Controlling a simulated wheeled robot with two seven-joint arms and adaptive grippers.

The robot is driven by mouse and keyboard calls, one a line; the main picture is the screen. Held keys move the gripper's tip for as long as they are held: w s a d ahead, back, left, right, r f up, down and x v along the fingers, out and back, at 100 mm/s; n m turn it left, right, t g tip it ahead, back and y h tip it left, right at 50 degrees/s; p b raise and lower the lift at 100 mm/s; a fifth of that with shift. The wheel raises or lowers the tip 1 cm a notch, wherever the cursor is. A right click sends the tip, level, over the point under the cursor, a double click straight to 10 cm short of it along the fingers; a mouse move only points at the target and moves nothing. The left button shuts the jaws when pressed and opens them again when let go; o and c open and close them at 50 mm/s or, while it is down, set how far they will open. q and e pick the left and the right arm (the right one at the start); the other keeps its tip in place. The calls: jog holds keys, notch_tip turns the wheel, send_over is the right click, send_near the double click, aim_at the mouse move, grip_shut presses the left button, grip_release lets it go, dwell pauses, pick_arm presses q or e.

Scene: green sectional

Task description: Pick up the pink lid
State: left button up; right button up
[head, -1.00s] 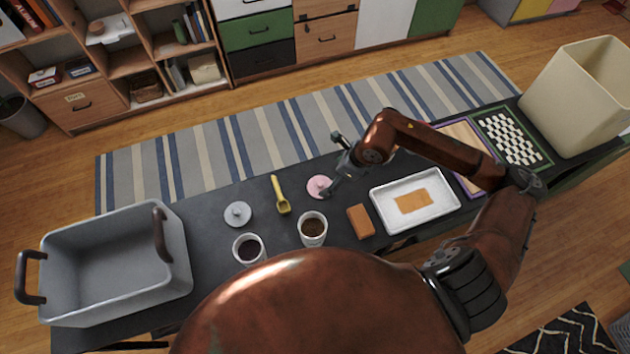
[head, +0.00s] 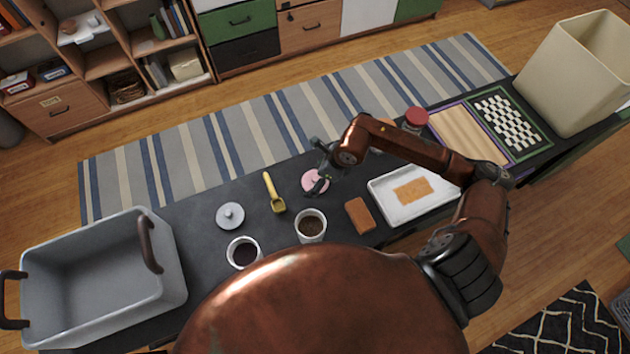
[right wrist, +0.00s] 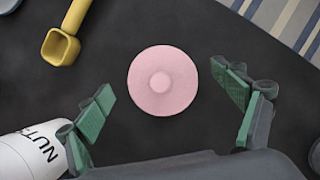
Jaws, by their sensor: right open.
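The pink lid (head: 314,182) is round with a small knob and lies on the dark table top. In the right wrist view the pink lid (right wrist: 163,80) lies flat near the middle of the picture. My right gripper (head: 320,170) is above it and partly covers it in the head view. In the right wrist view my right gripper (right wrist: 168,90) is open and empty, with its green-padded fingers on either side of the lid and clear of it. My left gripper is not in view.
A yellow scoop (head: 275,195), a grey lid (head: 230,215), two cups (head: 311,226) (head: 243,252) and a brown block (head: 359,215) stand near the lid. A white tray (head: 440,203) is to the right, a grey bin (head: 172,270) to the left.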

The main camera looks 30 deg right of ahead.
jog(key=shift+w+f, duration=0.15)
jog(key=shift+f, duration=0.25)
jog(key=shift+c, duration=0.5)
jog(key=c, duration=0.9)
jog(key=shift+c, duration=0.2)
